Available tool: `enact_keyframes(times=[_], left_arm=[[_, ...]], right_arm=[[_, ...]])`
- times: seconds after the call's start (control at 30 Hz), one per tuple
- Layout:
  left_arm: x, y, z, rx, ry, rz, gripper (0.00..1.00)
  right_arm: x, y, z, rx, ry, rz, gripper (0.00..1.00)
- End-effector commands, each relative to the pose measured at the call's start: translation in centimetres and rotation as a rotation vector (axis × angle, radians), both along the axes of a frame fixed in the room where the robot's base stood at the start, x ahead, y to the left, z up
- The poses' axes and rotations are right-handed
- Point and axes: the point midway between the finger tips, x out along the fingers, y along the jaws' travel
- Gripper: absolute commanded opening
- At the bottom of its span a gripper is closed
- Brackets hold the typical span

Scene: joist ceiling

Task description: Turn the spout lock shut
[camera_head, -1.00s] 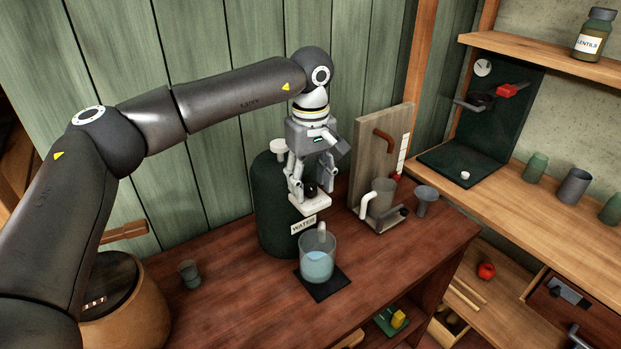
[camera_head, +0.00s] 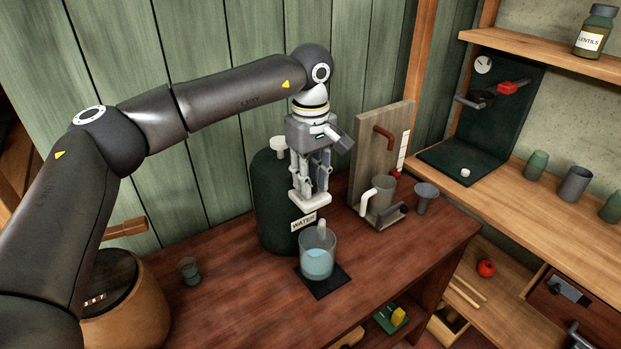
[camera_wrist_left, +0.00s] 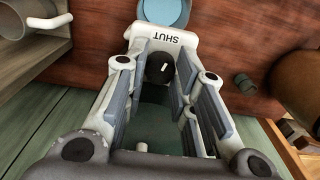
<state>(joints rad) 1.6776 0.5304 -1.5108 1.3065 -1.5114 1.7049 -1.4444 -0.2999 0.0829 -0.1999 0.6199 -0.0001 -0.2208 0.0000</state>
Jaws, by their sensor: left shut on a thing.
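A dark green water tank (camera_head: 272,232) with a "WATER" label stands against the plank wall. Its white spout (camera_head: 310,203) sticks out above a glass beaker (camera_head: 318,262) holding bluish water. My left gripper (camera_head: 310,193) is above the spout, pointing down, shut on the spout lock. In the left wrist view the lock is a dark round knob (camera_wrist_left: 159,70) with a short white mark, between the fingers of my gripper (camera_wrist_left: 160,75). The word "SHUT" is on the white spout (camera_wrist_left: 164,38) beside it. The head view hides the knob behind the fingers. My right gripper is not in view.
The beaker stands on a black mat (camera_head: 327,284). A small cup (camera_head: 189,270) and a wooden tub (camera_head: 130,305) are to the left. A white-handled mug (camera_head: 381,195) and a grey funnel-shaped cup (camera_head: 426,196) are to the right. The front counter is clear.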

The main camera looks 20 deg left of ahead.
Motion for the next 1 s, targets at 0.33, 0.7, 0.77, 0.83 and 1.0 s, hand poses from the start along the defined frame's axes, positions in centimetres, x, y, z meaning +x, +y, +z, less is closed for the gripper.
enact_keyframes(times=[0.33,0.7,0.77,0.83,1.0], left_arm=[[0.02,-0.04,-0.01,-0.001,0.001,0.262,0.01],[0.03,-0.03,0.03,-0.001,-0.001,0.273,0.31],[0.03,-0.03,0.03,-0.001,-0.001,0.272,0.39],[0.03,-0.03,0.03,-0.001,-0.001,0.272,0.47],[0.02,-0.02,0.03,-0.001,-0.001,0.271,0.47]], right_arm=[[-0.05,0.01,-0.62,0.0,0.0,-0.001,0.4],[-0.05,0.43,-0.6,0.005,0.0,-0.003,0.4],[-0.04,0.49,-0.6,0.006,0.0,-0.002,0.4],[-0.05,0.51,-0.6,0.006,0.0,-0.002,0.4],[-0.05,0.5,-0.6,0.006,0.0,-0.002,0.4]])
